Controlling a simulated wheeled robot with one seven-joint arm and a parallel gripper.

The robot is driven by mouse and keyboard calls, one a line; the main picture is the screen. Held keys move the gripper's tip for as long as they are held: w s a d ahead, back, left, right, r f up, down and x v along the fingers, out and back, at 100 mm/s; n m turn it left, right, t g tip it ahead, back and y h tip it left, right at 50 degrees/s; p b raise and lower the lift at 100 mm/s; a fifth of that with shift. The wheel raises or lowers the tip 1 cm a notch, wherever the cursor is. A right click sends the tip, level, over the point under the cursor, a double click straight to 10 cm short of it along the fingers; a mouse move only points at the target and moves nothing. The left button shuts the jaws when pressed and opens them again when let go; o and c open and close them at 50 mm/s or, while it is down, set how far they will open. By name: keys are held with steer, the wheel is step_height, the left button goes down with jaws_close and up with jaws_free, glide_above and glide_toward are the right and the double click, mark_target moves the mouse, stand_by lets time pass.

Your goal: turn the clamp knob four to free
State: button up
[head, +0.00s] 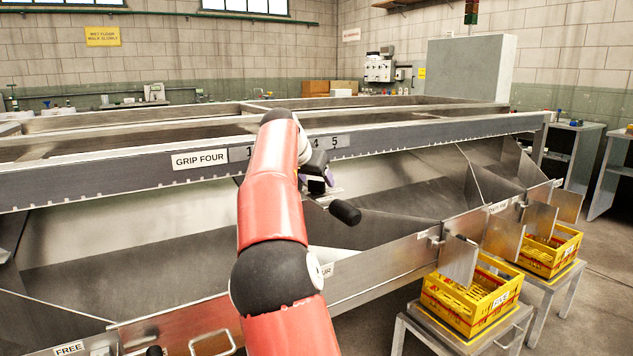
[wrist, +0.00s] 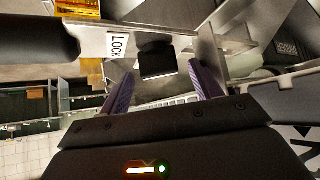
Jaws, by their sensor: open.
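A small black knob (wrist: 158,60) shows in the wrist view between my two purple fingers, next to a plate with a LOCK label (wrist: 117,46). My gripper (wrist: 162,74) is open with a finger on either side of it; whether they touch it I cannot tell. In the head view my gripper (head: 318,181) is just below the front rail (head: 400,133), and the knob is hidden behind my arm. A black cylindrical handle (head: 345,212) stands out beside it; a black cylinder also fills the wrist view's upper left (wrist: 35,38).
A GRIP FOUR label (head: 200,160) and a numbered strip (head: 330,141) sit on the rail; my arm covers part of the strip. A FREE label (head: 69,348) is at lower left. Yellow crates (head: 470,300) on stands are at right. Sloped metal chutes lie below.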

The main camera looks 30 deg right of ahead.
steer(key=shift+x, duration=0.9)
steer(key=c, duration=1)
steer(key=shift+n+t, duration=0.3)
steer(key=n+t+y, duration=0.1)
steer(key=n, duration=0.1)
steer(key=n+t+y, duration=0.1)
steer(key=n+y, duration=0.1)
steer(key=n, duration=0.1)
steer(key=shift+s+d+r+n+t, duration=0.1)
steer(key=shift+d+n+t, duration=0.05)
steer(key=shift+n+t, duration=0.2)
steer(key=n+t+y, duration=0.1)
steer(key=n+y, duration=0.3)
steer(key=n, duration=0.1)
steer(key=shift+n, duration=0.25)
